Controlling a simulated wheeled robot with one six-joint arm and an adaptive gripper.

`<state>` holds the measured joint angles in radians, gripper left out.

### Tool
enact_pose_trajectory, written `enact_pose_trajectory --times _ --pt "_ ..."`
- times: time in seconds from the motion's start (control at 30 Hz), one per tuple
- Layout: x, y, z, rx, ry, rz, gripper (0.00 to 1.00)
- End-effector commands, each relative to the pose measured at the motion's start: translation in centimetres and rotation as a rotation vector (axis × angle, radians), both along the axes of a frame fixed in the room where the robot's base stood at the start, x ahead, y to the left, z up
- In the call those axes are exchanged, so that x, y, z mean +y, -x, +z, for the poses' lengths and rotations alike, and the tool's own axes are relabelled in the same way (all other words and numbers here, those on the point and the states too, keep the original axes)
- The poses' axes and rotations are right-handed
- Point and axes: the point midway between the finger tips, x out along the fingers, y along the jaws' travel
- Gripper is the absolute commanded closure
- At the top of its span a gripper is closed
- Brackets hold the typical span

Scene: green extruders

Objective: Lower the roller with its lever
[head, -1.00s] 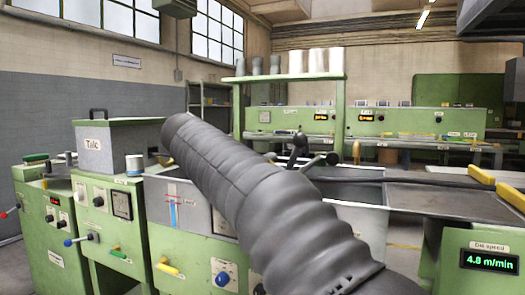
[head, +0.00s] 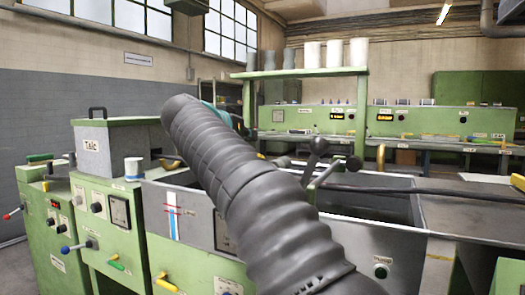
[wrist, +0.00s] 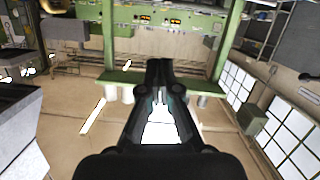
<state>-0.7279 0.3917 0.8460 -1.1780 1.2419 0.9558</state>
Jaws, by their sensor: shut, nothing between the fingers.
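A lever with several black knobs (head: 318,160) stands over the open trough (head: 370,205) right of my arm in the head view. Its arms spread in different directions. I cannot tell which lever belongs to the roller, and the roller itself is not clearly visible. My arm in its dark ribbed sleeve crosses the middle of the head view and hides part of the machine. My gripper (wrist: 160,66) shows in the wrist view, shut and empty, with its fingers together. It points towards the far shelf and touches nothing visible. The wrist picture appears upside down.
A talc box (head: 125,145) and a green cabinet with red-knobbed (head: 12,214) and blue-knobbed (head: 72,248) handles stand at left. A green shelf (head: 300,72) with grey and white rolls stands behind. A dark cable (head: 430,189) lies across the machine top at right.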

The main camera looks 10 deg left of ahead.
Motion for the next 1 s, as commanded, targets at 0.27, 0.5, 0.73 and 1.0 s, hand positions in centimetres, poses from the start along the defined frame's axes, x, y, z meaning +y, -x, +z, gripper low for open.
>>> enact_pose_trajectory --times 0.27,0.5,0.73,1.0 --pt "-1.3 -3.4 -0.8 0.002 0.002 -0.001 1.0" --pt "-2.7 -7.1 -1.8 0.002 0.001 0.001 1.0" --pt "-3.5 -8.6 -3.9 0.003 0.002 0.005 1.0" --pt "-3.8 -8.4 -6.0 0.001 0.001 0.006 1.0"
